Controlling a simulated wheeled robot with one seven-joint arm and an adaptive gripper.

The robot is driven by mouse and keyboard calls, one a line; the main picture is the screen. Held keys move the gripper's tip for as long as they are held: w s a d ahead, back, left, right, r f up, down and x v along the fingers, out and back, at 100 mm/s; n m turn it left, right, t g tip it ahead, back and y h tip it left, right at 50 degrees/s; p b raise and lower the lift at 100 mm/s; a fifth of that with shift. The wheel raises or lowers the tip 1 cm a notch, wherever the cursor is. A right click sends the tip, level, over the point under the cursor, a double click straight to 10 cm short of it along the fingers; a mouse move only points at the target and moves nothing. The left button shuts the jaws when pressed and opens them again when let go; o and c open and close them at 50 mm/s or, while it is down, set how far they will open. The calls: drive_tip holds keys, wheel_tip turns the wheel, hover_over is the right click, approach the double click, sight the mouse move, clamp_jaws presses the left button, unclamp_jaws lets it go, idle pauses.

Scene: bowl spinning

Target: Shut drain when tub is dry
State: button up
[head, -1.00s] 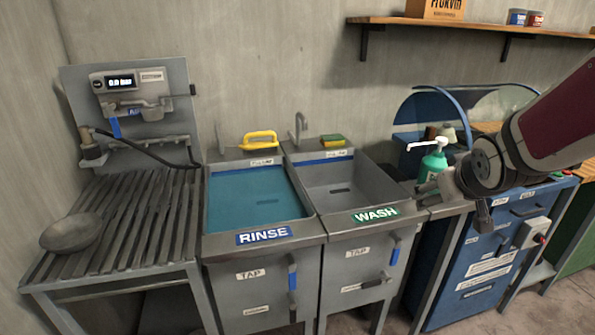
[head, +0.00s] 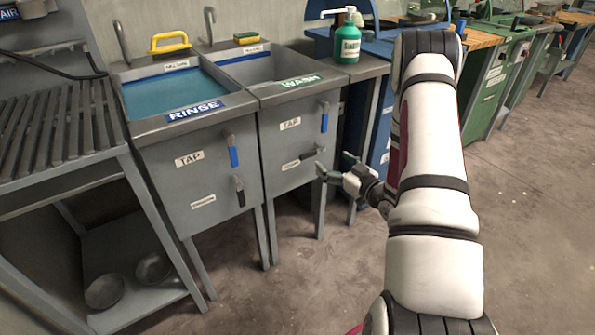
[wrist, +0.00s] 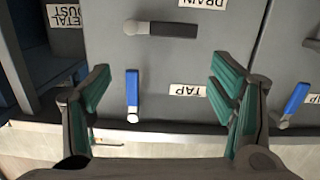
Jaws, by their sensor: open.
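The wash tub (head: 277,64) is grey inside, with no water visible in the part of its inside that shows; its floor is mostly hidden. Its black drain lever (head: 301,160) lies about level on the front panel and shows large in the wrist view (wrist: 170,28). Its blue tap lever (head: 325,118) hangs down above the drain lever and also shows upside down in the wrist view (wrist: 132,92). My gripper (head: 335,164) is open and empty in front of the wash panel, apart from both levers. Its spread fingers (wrist: 160,75) frame the blue lever in the wrist view.
The rinse tub (head: 170,95) at the left holds teal water. Its blue tap lever (head: 233,152) and black drain lever (head: 240,190) both hang down. A green pump bottle (head: 348,42) stands right of the wash tub. Floor in front is clear.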

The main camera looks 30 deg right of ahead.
sight(309, 156)
wheel_tip(309, 156, down, 3)
drive_tip(key=s+a+t, duration=0.1)
drive_tip(key=s, duration=0.2)
drive_tip(key=shift+y, duration=0.4)
drive_tip(key=w+b, duration=0.1)
drive_tip(key=w, duration=0.3)
drive_tip(key=w+b, duration=0.1)
drive_tip(key=w, duration=0.4)
drive_tip(key=w+a+b, duration=0.1)
drive_tip(key=w, duration=0.4)
drive_tip(key=shift+b, duration=0.35)
drive_tip(key=shift+a, duration=0.1)
drive_tip(key=c, duration=1.7)
